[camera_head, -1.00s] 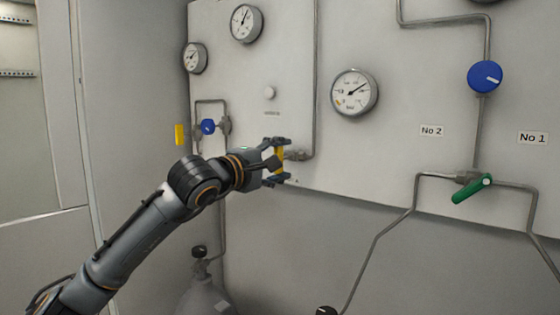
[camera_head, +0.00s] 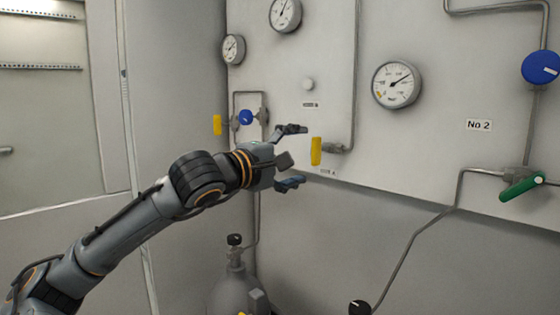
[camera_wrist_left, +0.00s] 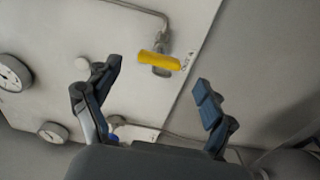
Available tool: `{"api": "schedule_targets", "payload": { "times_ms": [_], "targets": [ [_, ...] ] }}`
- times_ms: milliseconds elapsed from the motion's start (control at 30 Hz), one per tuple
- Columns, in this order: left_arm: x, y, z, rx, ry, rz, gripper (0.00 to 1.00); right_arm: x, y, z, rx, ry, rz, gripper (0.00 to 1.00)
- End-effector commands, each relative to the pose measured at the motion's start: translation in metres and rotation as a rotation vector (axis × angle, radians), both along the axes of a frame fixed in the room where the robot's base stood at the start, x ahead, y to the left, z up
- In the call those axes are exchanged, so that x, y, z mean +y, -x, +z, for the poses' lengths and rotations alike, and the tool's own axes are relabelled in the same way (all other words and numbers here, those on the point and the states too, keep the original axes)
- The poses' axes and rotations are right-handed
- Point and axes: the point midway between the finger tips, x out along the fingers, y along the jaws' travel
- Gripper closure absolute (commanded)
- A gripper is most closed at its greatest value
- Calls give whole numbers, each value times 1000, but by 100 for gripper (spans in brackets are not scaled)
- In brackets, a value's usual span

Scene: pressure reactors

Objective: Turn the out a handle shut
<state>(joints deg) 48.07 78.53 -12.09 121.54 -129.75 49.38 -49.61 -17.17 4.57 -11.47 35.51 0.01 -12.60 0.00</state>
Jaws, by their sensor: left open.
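The yellow out A handle (camera_head: 316,151) sits upright on a valve at the panel's lower left edge, above a small label. It stands across the short level end of its pipe. My left gripper (camera_head: 297,156) is open and empty, just left of the handle and apart from it. In the left wrist view the yellow handle (camera_wrist_left: 159,60) shows whole, beyond the gap between the open fingers (camera_wrist_left: 157,76). My right gripper is in neither view.
Another yellow handle (camera_head: 217,125) and a small blue knob (camera_head: 246,117) are on the left. A gauge (camera_head: 397,85), a larger blue knob (camera_head: 541,68) and a green handle (camera_head: 522,186) are on the right. A gas cylinder (camera_head: 236,290) stands below my arm.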

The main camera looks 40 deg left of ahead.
Motion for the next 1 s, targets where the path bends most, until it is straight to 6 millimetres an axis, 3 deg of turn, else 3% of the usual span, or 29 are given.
{"api": "schedule_targets", "payload": {
  "times_ms": [167, 600, 1000],
  "targets": [
    [8, 12, -1, -1, 0, 16, 17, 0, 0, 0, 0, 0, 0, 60],
    [-2, 34, 2, 0, -12, -7, 17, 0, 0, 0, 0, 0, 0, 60],
    [3, 54, 0, 4, -3, -4, 17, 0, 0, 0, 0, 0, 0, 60]
  ]
}}
